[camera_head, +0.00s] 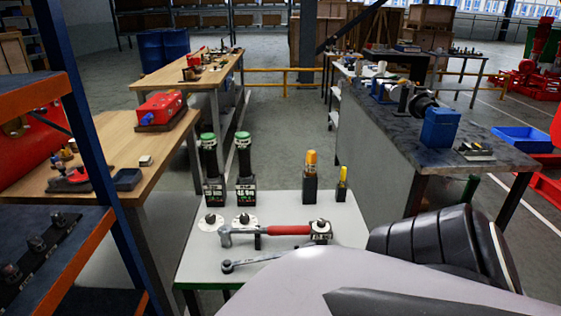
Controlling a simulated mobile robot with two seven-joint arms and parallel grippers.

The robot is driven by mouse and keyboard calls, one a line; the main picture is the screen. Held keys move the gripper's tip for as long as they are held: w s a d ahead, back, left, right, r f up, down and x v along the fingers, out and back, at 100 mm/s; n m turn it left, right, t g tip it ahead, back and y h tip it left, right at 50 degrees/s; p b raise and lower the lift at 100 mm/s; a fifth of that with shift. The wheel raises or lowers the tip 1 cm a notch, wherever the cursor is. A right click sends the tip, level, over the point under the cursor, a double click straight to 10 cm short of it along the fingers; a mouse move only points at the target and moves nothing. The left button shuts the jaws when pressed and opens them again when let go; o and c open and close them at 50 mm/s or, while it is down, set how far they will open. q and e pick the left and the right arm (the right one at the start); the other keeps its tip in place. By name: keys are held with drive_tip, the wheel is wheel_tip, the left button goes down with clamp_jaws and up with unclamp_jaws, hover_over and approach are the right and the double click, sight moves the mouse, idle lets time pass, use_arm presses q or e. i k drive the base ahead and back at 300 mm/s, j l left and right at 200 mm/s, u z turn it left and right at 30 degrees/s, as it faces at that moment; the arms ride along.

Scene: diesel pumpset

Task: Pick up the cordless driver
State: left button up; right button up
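No thing that I can identify for certain as the cordless driver shows in the head view. Two upright black tools with green tops, the left one (209,168) and the right one (244,168), stand at the back left of a small white table (285,205). Their lower parts carry red and white markings; I cannot tell what they are. A large dark ribbed part and a pale shell of my own body cover the lower right and hide the table's front right. Neither of my grippers shows.
Two yellow-topped tools (311,175) (342,184) stand at the back. Wooden benches are left, a grey bench (390,140) right, a blue-orange shelf (85,130) near left.

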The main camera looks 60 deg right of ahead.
sight(243, 139)
drive_tip(key=z, duration=1.75)
drive_tip(key=i+j+u, duration=0.4)
drive_tip(key=j+u, duration=0.25)
drive_tip(key=l, duration=0.1)
